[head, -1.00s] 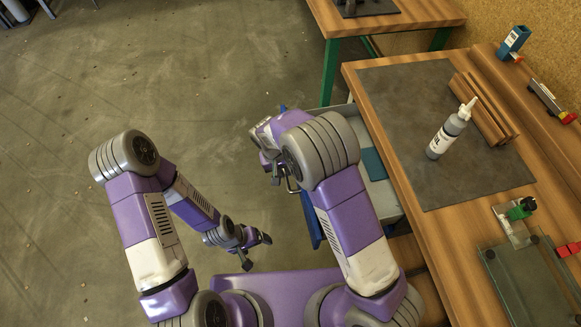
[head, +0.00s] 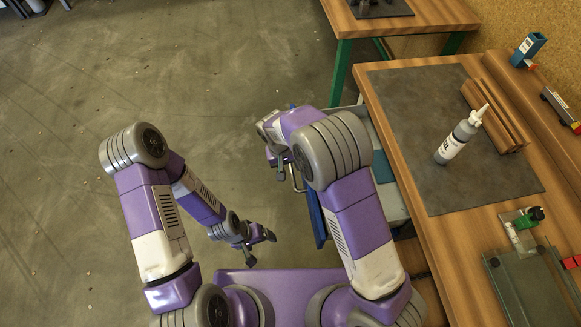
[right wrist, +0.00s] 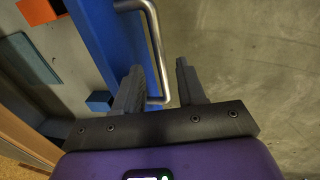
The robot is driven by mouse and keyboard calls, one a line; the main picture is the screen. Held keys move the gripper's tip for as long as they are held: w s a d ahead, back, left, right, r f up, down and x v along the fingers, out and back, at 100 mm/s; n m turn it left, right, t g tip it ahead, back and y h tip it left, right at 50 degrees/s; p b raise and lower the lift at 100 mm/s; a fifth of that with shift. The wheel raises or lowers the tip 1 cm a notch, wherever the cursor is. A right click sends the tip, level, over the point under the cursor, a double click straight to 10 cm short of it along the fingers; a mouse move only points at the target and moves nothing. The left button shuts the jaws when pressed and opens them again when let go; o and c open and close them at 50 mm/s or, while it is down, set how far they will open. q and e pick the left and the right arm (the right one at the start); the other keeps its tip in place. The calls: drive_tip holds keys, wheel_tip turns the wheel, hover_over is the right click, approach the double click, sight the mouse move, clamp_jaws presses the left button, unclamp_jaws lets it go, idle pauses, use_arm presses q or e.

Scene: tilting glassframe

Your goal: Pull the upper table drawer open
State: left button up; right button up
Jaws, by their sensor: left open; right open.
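The upper table drawer stands pulled out from the workbench, its blue front (head: 317,219) beyond the bench edge in the head view. In the right wrist view the blue front (right wrist: 108,48) carries a bent metal handle (right wrist: 155,45). My right gripper (right wrist: 158,78) is open, and the handle's near end appears between its two fingers without being clamped. In the head view my right gripper (head: 282,165) is partly hidden by its own arm. My left gripper (head: 260,249) is open and empty, low over the floor side, away from the drawer.
The drawer holds an orange block (right wrist: 40,10) and a blue block (right wrist: 99,101). Floor to the left is clear.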

drive_tip(key=r, duration=0.2)
drive_tip(key=a+r+p, duration=0.1)
drive_tip(key=r, duration=0.2)
drive_tip(key=shift+s+r, duration=0.1)
drive_tip(key=shift+r, duration=0.1)
idle(0.3)
